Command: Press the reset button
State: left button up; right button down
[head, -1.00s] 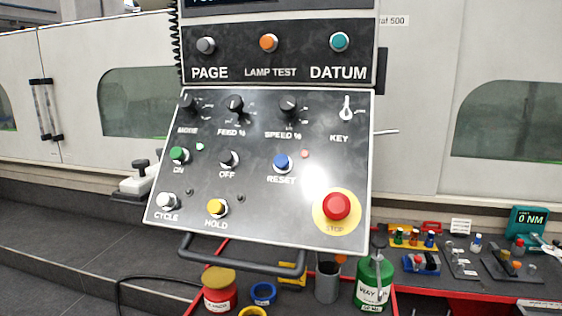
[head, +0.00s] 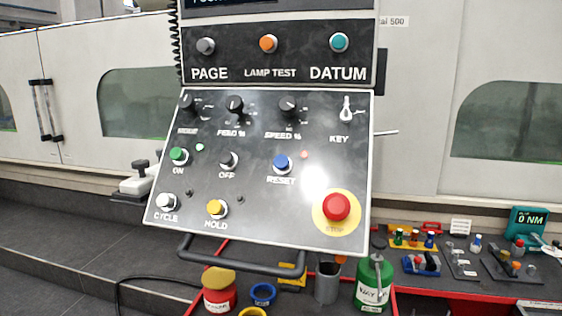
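The reset button (head: 282,162) is a round blue button with a pale ring, above the printed word RESET. It sits right of the middle of the tilted dark control panel (head: 262,205). Neither of my grippers is in view.
Close by are the black OFF button (head: 229,160), green ON button (head: 179,155), yellow HOLD button (head: 217,208) and red STOP button (head: 336,207). A dark handle bar (head: 240,265) runs below the panel. A red-edged bench with jars and tools stands lower right.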

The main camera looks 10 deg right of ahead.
aim_at(281, 162)
jog(key=j+z, duration=0.15)
jog(key=j, duration=0.4)
jog(key=j+z, duration=0.15)
jog(key=j, duration=0.4)
jog(key=j+z, duration=0.1)
jog(key=j, duration=0.45)
jog(key=k+j+z, duration=0.15)
jog(key=j, duration=0.4)
jog(key=k+j+z, duration=0.15)
jog(key=j, duration=0.4)
jog(key=j+z, duration=0.15)
jog(key=j, duration=0.4)
jog(key=k, duration=0.05)
